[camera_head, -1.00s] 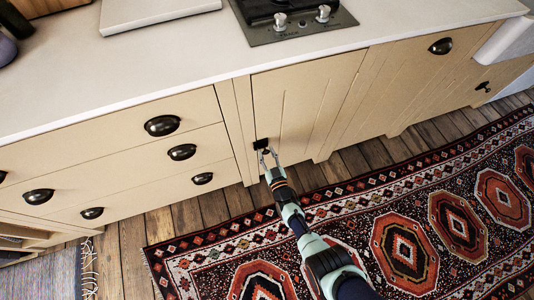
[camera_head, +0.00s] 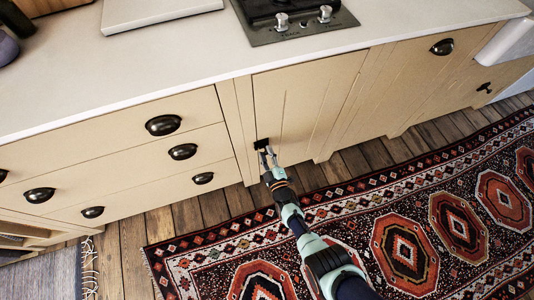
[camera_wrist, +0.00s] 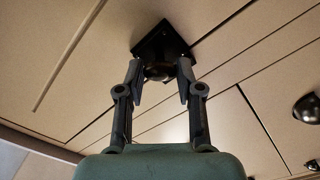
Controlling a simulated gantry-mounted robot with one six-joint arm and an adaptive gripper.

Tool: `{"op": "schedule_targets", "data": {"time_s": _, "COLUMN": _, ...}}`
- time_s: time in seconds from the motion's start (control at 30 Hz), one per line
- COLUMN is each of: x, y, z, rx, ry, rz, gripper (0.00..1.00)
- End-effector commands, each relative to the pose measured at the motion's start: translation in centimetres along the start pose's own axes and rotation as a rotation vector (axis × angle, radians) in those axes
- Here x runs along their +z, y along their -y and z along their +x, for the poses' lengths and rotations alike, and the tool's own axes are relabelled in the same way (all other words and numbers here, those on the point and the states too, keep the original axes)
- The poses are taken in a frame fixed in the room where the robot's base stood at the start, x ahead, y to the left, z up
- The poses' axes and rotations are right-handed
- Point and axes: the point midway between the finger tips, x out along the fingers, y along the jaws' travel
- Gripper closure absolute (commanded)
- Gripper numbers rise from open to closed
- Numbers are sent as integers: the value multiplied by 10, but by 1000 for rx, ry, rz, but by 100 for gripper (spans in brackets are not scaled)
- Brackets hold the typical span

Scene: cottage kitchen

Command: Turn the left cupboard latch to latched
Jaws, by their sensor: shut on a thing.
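The left cupboard latch (camera_head: 261,143) is a small black fitting at the left edge of the cream cupboard door (camera_head: 305,105) below the hob. In the wrist view the latch (camera_wrist: 160,41) shows as a dark square plate with a rounded knob. My gripper (camera_head: 267,155) reaches up to it from below, and in the wrist view its two fingertips (camera_wrist: 160,79) sit on either side of the knob, shut on it. The fingers partly hide the knob, so its exact turn is hard to tell.
Drawers with black cup handles (camera_head: 182,152) are left of the door. Another black latch (camera_head: 484,88) is on a door at far right. The counter (camera_head: 130,63) overhangs above. A patterned rug (camera_head: 380,230) covers the floor under my arm.

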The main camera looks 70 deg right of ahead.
Motion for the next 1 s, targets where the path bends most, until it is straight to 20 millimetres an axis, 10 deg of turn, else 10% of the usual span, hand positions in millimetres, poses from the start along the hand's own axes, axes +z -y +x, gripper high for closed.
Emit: {"op": "schedule_targets", "data": {"time_s": 1.0, "x": 1, "y": 3, "z": 0, "rx": 0, "ry": 0, "rz": -646, "gripper": 99}}
